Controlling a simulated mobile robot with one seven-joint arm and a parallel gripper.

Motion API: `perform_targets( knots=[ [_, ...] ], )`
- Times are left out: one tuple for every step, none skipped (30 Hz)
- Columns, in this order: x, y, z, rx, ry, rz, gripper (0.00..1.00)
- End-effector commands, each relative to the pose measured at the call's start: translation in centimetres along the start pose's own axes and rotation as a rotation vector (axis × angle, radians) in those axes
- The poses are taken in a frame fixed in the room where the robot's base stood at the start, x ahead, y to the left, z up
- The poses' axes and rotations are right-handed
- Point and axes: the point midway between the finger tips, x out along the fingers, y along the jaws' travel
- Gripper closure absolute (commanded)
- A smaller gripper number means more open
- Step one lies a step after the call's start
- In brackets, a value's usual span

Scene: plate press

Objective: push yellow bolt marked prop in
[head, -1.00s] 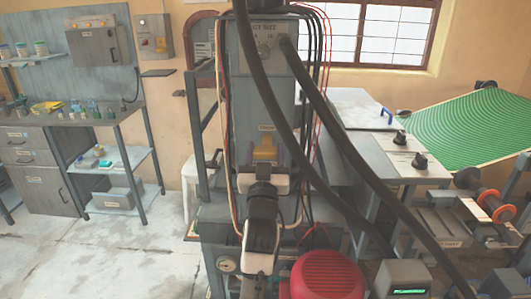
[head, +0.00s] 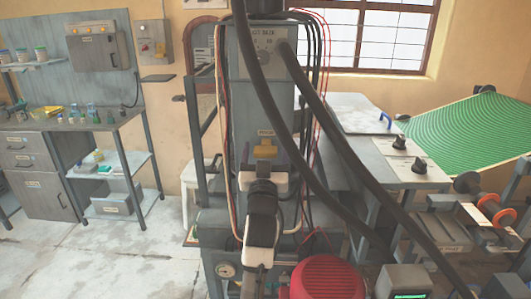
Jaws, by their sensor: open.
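The yellow bolt (head: 265,149) sits low on the front of the grey upright press column, under a small label (head: 265,132) too small to read. My gripper (head: 264,165) is right in front of and just below the bolt, at the end of my white and black arm. Its fingers are small and partly hidden by my wrist; they look apart with nothing held between them. I cannot tell whether they touch the bolt. The bolt's lower part is hidden behind my gripper.
Thick black hoses (head: 340,150) cross in front of the column on the right. A red dome (head: 328,278) stands low in front. A workbench (head: 100,122) with bottles is at the left, a green ribbed sheet (head: 475,125) at the right. Floor at left is clear.

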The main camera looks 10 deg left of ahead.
Motion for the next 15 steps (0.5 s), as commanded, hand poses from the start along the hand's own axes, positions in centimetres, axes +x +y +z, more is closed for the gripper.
perform_targets(
  knots=[
    [0.0, 0.0, 0.0, 0.000, 0.000, 0.000, 0.24],
    [0.0, 0.0, 0.0, 0.000, 0.000, 0.000, 0.24],
    [-0.1, 0.0, 0.0, 0.000, 0.000, 0.000, 0.24],
    [-0.1, 0.0, 0.1, 0.000, 0.000, 0.000, 0.24],
    [-0.2, 0.0, 0.1, 0.000, 0.000, 0.000, 0.24],
    [-0.5, 0.0, 0.1, -0.001, 0.000, -0.001, 0.24],
    [-0.8, 0.0, 0.2, -0.001, 0.000, -0.001, 0.24],
    [-1.2, 0.0, 0.2, -0.001, 0.000, -0.001, 0.24],
    [-1.9, -0.1, 0.3, -0.001, 0.000, -0.001, 0.24],
    [-2.4, -0.1, 0.3, -0.002, 0.001, -0.001, 0.24],
    [-3.0, -0.1, 0.4, -0.002, 0.001, -0.002, 0.24],
    [-3.9, -0.1, 0.5, -0.002, 0.000, -0.002, 0.24],
    [-4.7, 0.0, 0.5, -0.003, 0.001, -0.001, 0.24],
    [-5.4, 0.0, 0.5, -0.003, 0.000, -0.002, 0.24],
    [-6.3, 0.0, 0.5, -0.002, 0.000, -0.002, 0.24]
  ],
)
